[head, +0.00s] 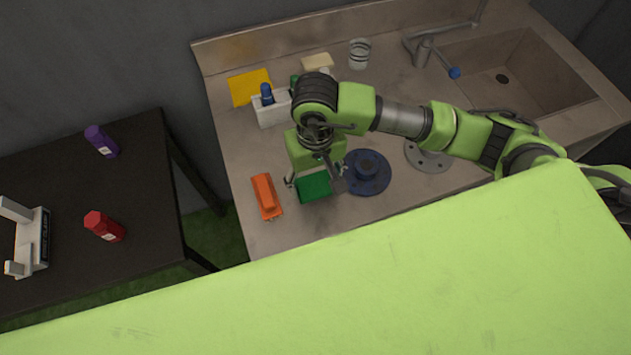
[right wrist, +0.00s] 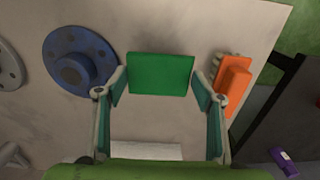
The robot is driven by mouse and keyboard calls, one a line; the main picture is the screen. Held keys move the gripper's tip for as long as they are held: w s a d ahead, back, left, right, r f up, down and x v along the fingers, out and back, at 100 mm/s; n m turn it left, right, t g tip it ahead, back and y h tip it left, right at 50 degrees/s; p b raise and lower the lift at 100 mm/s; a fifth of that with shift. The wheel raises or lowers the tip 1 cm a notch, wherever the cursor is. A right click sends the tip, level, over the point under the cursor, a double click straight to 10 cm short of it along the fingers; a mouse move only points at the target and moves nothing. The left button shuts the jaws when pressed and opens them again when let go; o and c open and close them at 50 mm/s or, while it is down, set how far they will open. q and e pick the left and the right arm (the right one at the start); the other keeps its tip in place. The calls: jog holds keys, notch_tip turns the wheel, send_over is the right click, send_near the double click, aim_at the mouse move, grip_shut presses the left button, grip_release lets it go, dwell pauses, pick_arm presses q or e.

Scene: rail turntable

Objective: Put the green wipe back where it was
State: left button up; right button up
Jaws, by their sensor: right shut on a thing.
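The green wipe (head: 314,188) is a flat green rectangle at the middle of the counter in the head view. My right gripper (head: 317,181) is shut on it from above. In the right wrist view the wipe (right wrist: 160,75) spans the space between the two fingertips. I cannot tell whether it touches the counter. A blue round turntable disc (head: 367,172) with a raised hub is to the right of the wipe, and an orange brush (head: 267,196) is to its left. My left gripper is not in view.
A yellow wipe (head: 249,87), a white caddy (head: 272,110), a sponge (head: 317,62) and a glass (head: 359,53) stand at the back of the counter. A grey disc (head: 428,156) and the sink (head: 510,77) are to the right. A dark table (head: 140,190) with bottles is at left.

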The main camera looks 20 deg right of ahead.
aim_at(315, 183)
notch_tip(315, 183, down, 3)
jog(key=shift+w+r+p, duration=0.1)
jog(key=shift+p, duration=0.9)
jog(key=shift+f, duration=0.2)
jog(key=shift+f+b, duration=0.2)
jog(key=shift+b, duration=0.15)
jog(key=o, duration=0.9)
jog(key=shift+o, duration=0.2)
jog(key=shift+r, duration=0.1)
